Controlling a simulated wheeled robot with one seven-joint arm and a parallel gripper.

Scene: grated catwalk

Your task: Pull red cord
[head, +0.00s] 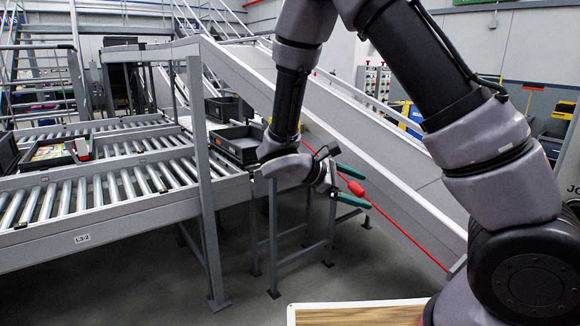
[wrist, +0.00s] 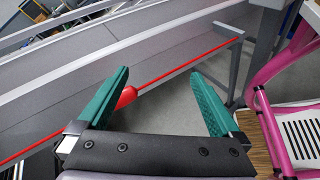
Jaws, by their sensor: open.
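The red cord (head: 396,226) runs slantwise along the side of the inclined conveyor, with a thicker red piece (head: 356,188) on it. In the wrist view the cord (wrist: 188,66) crosses behind my fingers, and the thicker red piece (wrist: 126,97) shows beside the left finger, partly hidden by it. My gripper (head: 358,199) is open, with green fingers apart. In the head view the thicker piece appears between the fingertips, nearer the upper one. In the wrist view my gripper (wrist: 158,90) has an empty gap right of that piece. I cannot tell whether a finger touches it.
The inclined conveyor (head: 325,120) slopes down to the right behind the cord. Roller conveyors (head: 110,180) with dark bins (head: 238,143) stand at left, with a grey post (head: 205,190) in front. A pink frame (wrist: 275,110) and wooden surface (wrist: 256,140) show at right in the wrist view.

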